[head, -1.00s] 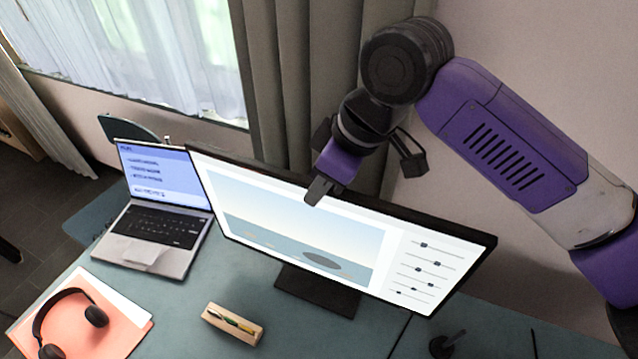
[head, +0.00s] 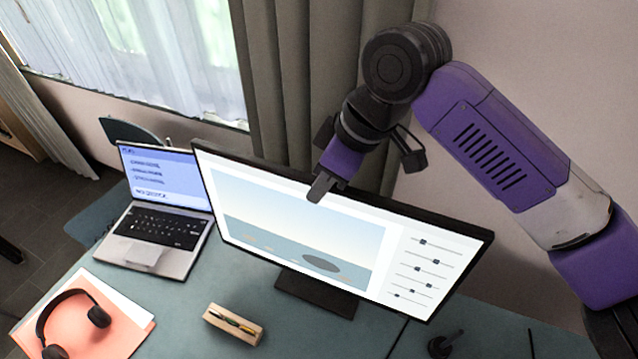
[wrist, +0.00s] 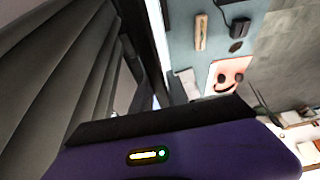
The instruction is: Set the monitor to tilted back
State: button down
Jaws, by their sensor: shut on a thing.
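The monitor (head: 300,222) stands on a dark base (head: 318,293) on the desk, its lit screen facing the head camera. Its screen shows a landscape picture and a panel of sliders. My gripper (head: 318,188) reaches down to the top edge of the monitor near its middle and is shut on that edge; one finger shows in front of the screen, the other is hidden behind. In the wrist view the monitor's edge (wrist: 152,50) runs as a dark band up from my gripper's dark front. The exact tilt angle is hard to read.
An open laptop (head: 155,220) stands to the left of the monitor. Headphones (head: 98,315) lie on a folder at the front left. A wooden pen tray (head: 233,324) lies in front of the monitor base. A curtain (head: 300,80) and wall are close behind.

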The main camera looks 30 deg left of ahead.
jog(key=w, duration=0.4)
jog(key=shift+p, duration=0.3)
jog(key=c, duration=1.4)
grip_release()
jog(key=shift+f, duration=0.15)
jog(key=shift+o, duration=0.2)
jog(key=b+v, duration=0.1)
jog(key=v, duration=0.7)
jog(key=shift+b, duration=0.35)
jog(key=shift+s+a, duration=0.1)
jog(key=shift+s, duration=0.15)
